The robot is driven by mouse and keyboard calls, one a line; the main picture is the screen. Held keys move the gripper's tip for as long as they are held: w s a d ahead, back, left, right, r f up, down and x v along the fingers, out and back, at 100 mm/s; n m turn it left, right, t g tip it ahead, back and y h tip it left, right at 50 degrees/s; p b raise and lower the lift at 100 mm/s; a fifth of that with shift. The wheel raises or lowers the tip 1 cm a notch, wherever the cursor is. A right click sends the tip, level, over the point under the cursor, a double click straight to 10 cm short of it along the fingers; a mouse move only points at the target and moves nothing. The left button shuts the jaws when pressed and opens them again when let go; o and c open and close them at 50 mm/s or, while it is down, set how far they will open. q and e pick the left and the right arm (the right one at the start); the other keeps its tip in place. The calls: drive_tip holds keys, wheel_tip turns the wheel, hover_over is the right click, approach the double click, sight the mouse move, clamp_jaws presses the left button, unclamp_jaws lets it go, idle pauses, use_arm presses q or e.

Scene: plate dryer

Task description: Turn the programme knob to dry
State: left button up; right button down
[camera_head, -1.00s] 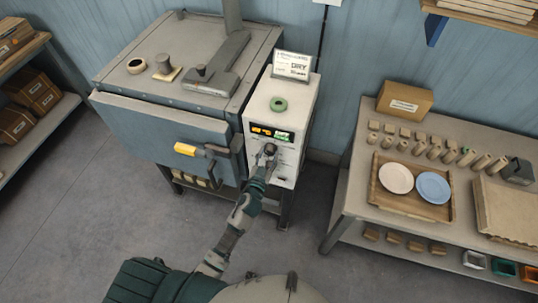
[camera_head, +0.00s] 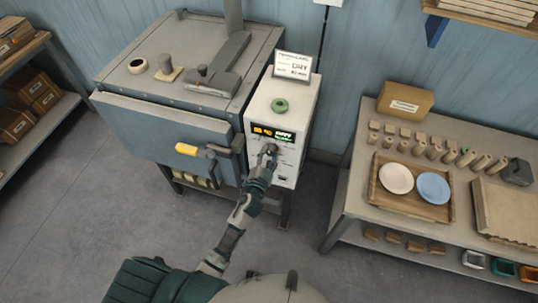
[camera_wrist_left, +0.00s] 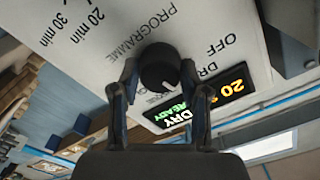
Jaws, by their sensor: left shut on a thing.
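The programme knob (camera_wrist_left: 158,66) is dark and round, on the pale front panel of the control box (camera_head: 285,98). My left gripper (camera_wrist_left: 159,74) is shut on it, one finger on each side in the left wrist view. In the head view the same gripper (camera_head: 268,153) reaches the panel below the display (camera_head: 272,133) and mostly hides the knob. In the wrist view the lit display (camera_wrist_left: 198,105) reads DRY in white, READY in green and 20 in orange. PROGRAMME, OFF and a partly hidden DR label are printed near the knob. My right gripper is out of view.
A table (camera_head: 349,205) with a tray of plates stands at right. Floor between is clear.

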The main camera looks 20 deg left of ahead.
use_arm(q)
drive_tip(key=shift+r, duration=0.1)
drive_tip(key=o, duration=1.2)
drive_tip(key=shift+c, duration=0.2)
drive_tip(key=shift+w+d, duration=0.1)
drive_tip(key=shift+w, duration=0.05)
drive_tip(key=s, duration=1.2)
drive_tip(key=shift+a, duration=0.2)
